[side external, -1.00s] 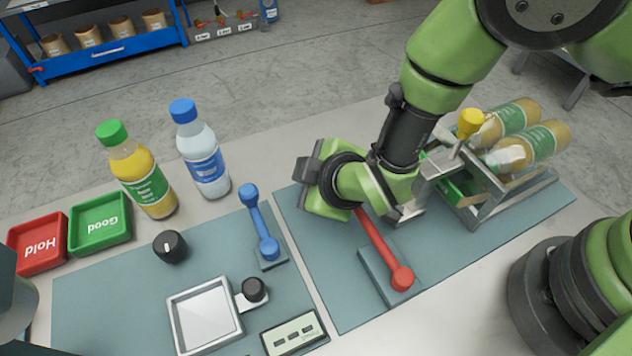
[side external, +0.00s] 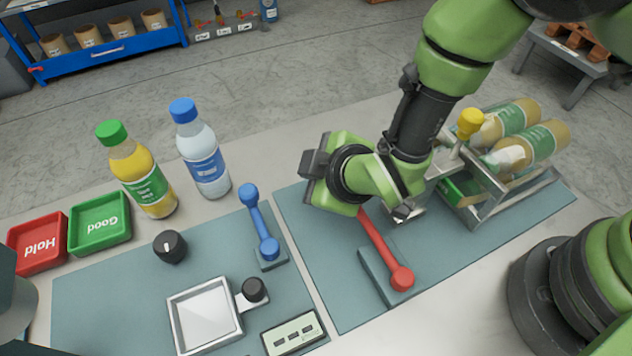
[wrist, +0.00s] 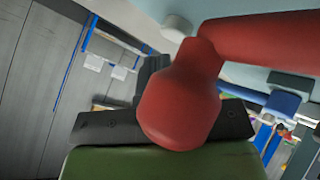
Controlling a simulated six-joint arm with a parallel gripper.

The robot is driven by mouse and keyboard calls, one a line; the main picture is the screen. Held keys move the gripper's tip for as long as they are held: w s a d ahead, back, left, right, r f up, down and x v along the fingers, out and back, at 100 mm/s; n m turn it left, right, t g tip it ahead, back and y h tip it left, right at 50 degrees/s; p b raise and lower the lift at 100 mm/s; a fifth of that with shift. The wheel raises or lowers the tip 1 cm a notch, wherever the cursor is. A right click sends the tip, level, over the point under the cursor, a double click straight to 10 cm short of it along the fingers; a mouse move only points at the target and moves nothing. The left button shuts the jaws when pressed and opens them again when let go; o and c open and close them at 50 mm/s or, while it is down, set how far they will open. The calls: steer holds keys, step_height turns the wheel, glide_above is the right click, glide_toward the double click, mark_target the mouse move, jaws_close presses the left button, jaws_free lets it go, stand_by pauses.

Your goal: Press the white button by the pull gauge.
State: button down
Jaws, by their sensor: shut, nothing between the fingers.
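My gripper (side external: 316,166) is shut and empty in the side external view, above the left part of the right-hand mat. Its fingertips are hard to make out. It is over the far end of the red lever (side external: 379,248). In the wrist view a red lever knob (wrist: 182,105) fills the middle, in front of the dark gripper body (wrist: 105,127), and hides the fingers. A small white round piece (wrist: 176,27), possibly the white button, shows above the knob. No white button shows in the side external view, and I cannot make out the pull gauge.
The blue lever (side external: 258,222) stands left of my gripper, with two bottles (side external: 140,170) behind. A metal rack (side external: 478,212) with bottles and a yellow knob (side external: 470,123) is to the right. A black dial (side external: 170,246), square plate (side external: 205,317) and display (side external: 293,333) lie front left.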

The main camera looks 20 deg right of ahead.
steer(key=shift+s+d+r, duration=0.15)
steer(key=shift+r, duration=2.15)
steer(key=shift+r, duration=0.35)
steer(key=s+d+r+m+g+y, duration=0.1)
steer(key=d+r+m, duration=0.35)
steer(key=r, duration=0.35)
steer(key=s+d+r+m+y, duration=0.1)
steer(key=d+r+m, duration=0.3)
steer(key=r, duration=0.5)
steer(key=s+d+r+m+h, duration=0.1)
steer(key=s+d+r+m, duration=0.1)
steer(key=s+d, duration=0.4)
steer(key=s+d+r+m+h, duration=0.1)
steer(key=s+d+r+m, duration=0.2)
steer(key=s, duration=0.6)
steer(key=d+m, duration=0.2)
steer(key=shift+d+g, duration=0.35)
steer(key=shift+g, duration=0.05)
